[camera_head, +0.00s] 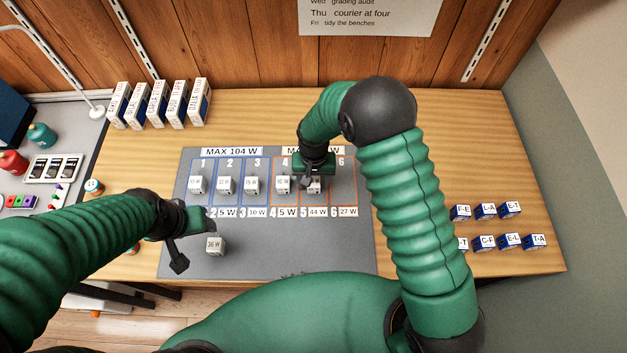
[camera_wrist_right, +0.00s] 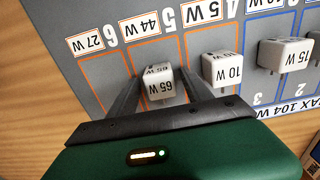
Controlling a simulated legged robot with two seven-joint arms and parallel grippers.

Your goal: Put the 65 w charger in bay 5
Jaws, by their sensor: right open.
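The 65 W charger (camera_wrist_right: 158,84) is a small white block in orange-outlined bay 5 (camera_wrist_right: 147,52) of the grey mat. It appears to rest on the mat. In the head view the charger (camera_head: 313,186) is partly hidden under my right gripper (camera_head: 314,178). In the right wrist view my right gripper (camera_wrist_right: 150,92) is open, with one finger on each side of the charger. My left gripper (camera_head: 188,240) hangs over the mat's left part, left of a 36 W charger (camera_head: 215,246); its jaw opening is unclear.
A 10 W charger (camera_wrist_right: 221,69) stands in bay 4, beside bay 5. Several chargers fill bays 1 to 3. Bay 6 (camera_wrist_right: 105,78) looks empty. White boxes (camera_head: 158,104) stand at the back left; small blue blocks (camera_head: 485,211) lie at the right. The mat's front right (camera_head: 320,245) is clear.

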